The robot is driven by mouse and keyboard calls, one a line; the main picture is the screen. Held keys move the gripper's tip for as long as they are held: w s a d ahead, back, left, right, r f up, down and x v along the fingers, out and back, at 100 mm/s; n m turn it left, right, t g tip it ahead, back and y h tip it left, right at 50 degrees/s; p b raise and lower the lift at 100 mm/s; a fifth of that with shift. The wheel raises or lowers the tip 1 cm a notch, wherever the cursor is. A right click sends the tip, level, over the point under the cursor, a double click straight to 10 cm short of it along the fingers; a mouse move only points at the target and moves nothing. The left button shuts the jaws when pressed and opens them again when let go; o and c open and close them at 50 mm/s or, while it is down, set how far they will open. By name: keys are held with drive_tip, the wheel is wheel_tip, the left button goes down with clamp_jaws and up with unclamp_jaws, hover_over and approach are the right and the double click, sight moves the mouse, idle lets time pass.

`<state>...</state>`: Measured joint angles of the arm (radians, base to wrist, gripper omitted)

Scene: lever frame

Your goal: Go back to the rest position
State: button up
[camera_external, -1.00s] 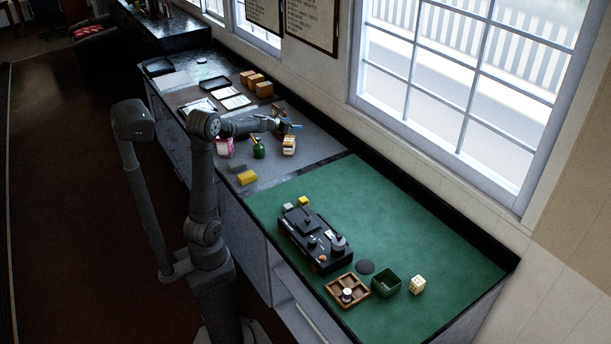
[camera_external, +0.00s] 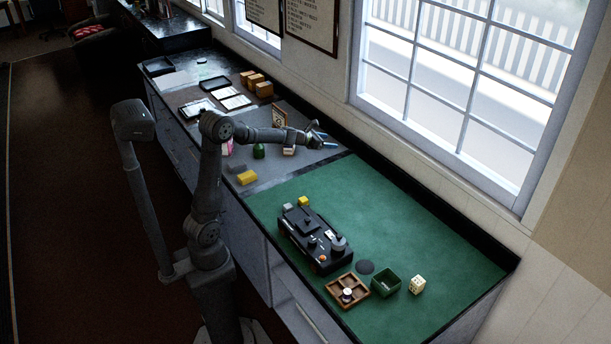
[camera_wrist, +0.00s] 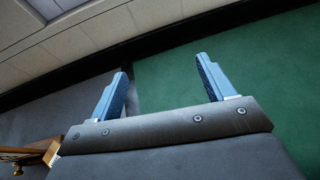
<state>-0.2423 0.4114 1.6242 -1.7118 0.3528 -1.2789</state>
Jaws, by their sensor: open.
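My gripper (camera_external: 325,138) is at the end of my outstretched arm, above the grey part of the counter near the wall in the external view. In the wrist view my gripper (camera_wrist: 163,85) has its two blue fingers spread wide with nothing between them. The lever frame, a black box with levers and knobs (camera_external: 315,240), stands on the green mat (camera_external: 430,255), well apart from my gripper.
A wooden divided tray (camera_external: 333,287), a green bin (camera_external: 386,284) and a white die (camera_external: 417,285) stand near the black box. A green bottle (camera_external: 259,151) and yellow block (camera_external: 247,177) are on the grey surface. The window wall runs close behind my gripper.

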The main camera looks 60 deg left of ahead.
drive_tip(key=shift+m+h, duration=0.4)
drive_tip(key=shift+h, duration=0.1)
drive_tip(key=shift+w+d+f, duration=0.15)
drive_tip(key=shift+w+d, duration=0.05)
drive_tip(key=shift+d, duration=0.95)
drive_tip(key=shift+w+d+f, duration=0.1)
drive_tip(key=shift+w+d, duration=0.1)
drive_tip(key=shift+d, duration=0.95)
